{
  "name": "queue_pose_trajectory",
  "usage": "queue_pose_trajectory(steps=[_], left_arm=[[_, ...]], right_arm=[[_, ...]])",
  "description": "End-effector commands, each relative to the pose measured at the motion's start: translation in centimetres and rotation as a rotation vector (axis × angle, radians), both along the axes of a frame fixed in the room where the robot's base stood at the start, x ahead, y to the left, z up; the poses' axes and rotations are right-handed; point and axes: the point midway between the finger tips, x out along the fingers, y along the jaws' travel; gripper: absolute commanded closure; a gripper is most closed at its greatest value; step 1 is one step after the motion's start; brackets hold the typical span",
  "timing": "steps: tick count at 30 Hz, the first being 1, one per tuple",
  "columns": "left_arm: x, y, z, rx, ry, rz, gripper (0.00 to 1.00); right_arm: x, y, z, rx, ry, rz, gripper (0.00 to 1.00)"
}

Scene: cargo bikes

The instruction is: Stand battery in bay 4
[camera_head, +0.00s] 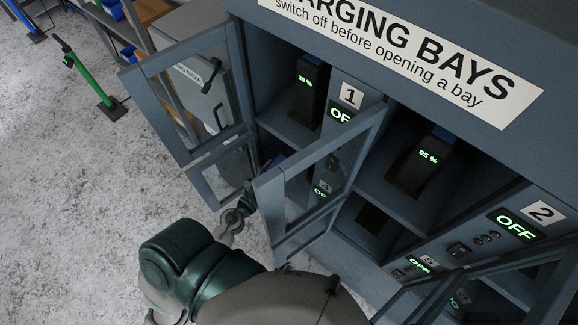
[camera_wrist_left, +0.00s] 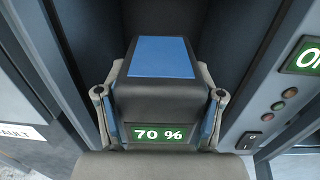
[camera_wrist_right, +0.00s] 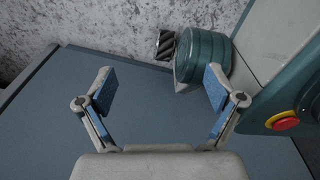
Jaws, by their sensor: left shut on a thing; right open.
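The battery (camera_wrist_left: 160,95) is a black block with a blue top and a green "70 %" display. My left gripper (camera_wrist_left: 160,108) is shut on it, one finger on each side. The battery is upright at the mouth of a dark bay (camera_wrist_left: 215,20); whether it touches the floor is hidden. In the head view my left gripper (camera_head: 246,200) is at the lower left bay, partly behind an open glazed door, by a small label (camera_head: 325,187) that seems to read 4. My right gripper (camera_wrist_right: 160,90) is open and empty above a blue-grey surface.
The charging cabinet (camera_head: 420,55) holds a "30 %" battery (camera_head: 308,85) in bay 1 and a "95 %" battery (camera_head: 432,160) in the bay beside it. Open glazed doors (camera_head: 180,65) (camera_head: 318,160) stick out around my left arm. A green stand (camera_head: 85,75) is on the floor.

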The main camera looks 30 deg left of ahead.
Motion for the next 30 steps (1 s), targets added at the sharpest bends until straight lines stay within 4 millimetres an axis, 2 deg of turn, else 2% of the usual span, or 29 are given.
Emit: queue_pose_trajectory(steps=[1,3,6,15,18,21,30], left_arm=[[1.0,-0.1,0.9,-0.001,-0.010,-0.001,1.00],[2.2,-0.3,1.0,0.001,-0.010,-0.002,1.00],[4.8,-0.6,1.1,0.001,-0.012,0.000,1.00],[11.9,-1.2,0.8,-0.001,-0.011,0.000,1.00],[13.7,-1.4,0.7,-0.001,-0.010,0.001,1.00],[14.9,-1.6,0.6,0.000,-0.010,0.001,1.00],[16.9,-1.8,0.5,-0.001,-0.010,0.000,1.00]], right_arm=[[-1.2,-0.3,0.3,-0.002,0.009,0.002,0.07],[-2.7,-0.6,0.3,-0.003,0.016,0.004,0.07],[-3.8,-0.9,1.0,-0.004,0.019,0.006,0.07],[-3.5,-0.9,2.6,-0.004,0.012,0.006,0.07],[-3.5,-0.9,2.8,-0.004,0.012,0.006,0.07],[-3.5,-0.9,2.8,-0.004,0.012,0.006,0.07],[-3.5,-0.7,2.8,-0.002,0.013,0.005,0.07]])
